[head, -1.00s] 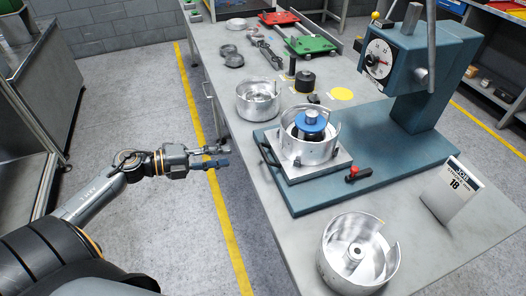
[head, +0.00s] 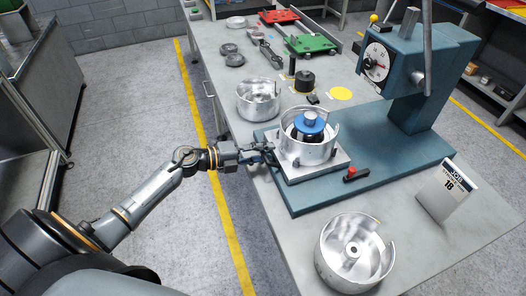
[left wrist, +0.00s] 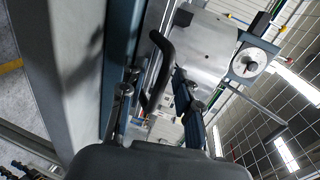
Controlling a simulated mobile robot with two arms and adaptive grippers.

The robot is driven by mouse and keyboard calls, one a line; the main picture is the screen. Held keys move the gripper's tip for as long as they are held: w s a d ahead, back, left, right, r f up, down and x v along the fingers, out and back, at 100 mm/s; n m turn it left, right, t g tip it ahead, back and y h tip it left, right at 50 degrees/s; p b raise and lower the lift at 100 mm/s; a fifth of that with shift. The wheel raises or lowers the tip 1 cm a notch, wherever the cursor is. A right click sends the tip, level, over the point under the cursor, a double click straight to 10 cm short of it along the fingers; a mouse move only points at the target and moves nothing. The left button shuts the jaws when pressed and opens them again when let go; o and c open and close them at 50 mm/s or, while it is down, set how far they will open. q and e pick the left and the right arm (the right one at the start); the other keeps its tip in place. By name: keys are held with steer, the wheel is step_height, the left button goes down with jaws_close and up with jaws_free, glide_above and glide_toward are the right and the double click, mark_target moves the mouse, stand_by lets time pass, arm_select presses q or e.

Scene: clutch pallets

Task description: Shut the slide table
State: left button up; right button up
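The slide table (head: 335,165) is a silver plate on the blue press base (head: 400,170), left of the press column. A metal clutch housing (head: 310,152) with a blue-topped part (head: 309,122) sits on it. My left gripper (head: 268,153) is at the plate's left edge, where the dark handle is largely hidden behind it. In the left wrist view the black handle (left wrist: 160,65) lies between my two spread fingers (left wrist: 157,100). Contact with the handle cannot be told. My right gripper is not in view.
A red-knobbed lever (head: 350,174) is at the plate's right corner. A cup-shaped housing (head: 355,252) stands in front and another (head: 258,100) behind. The press head (head: 390,55) with a dial overhangs at the right. A sign (head: 447,190) stands at the right edge.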

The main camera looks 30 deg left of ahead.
arm_select(q)
jaws_close()
steer(key=shift+w+d, duration=0.15)
steer(key=r+x, duration=0.1)
steer(key=x, duration=0.6)
steer(key=r+x, duration=0.1)
steer(key=x, duration=0.3)
steer(key=shift+w+d+r, duration=0.3)
steer(key=shift+w, duration=0.15)
steer(key=x, duration=0.4)
steer(key=r+b+x, duration=0.1)
steer(key=x, duration=0.3)
steer(key=r+b+x, duration=0.1)
steer(key=x, duration=0.3)
steer(key=shift+w+d+r, duration=0.2)
steer(key=shift+w+r, duration=0.05)
jaws_free()
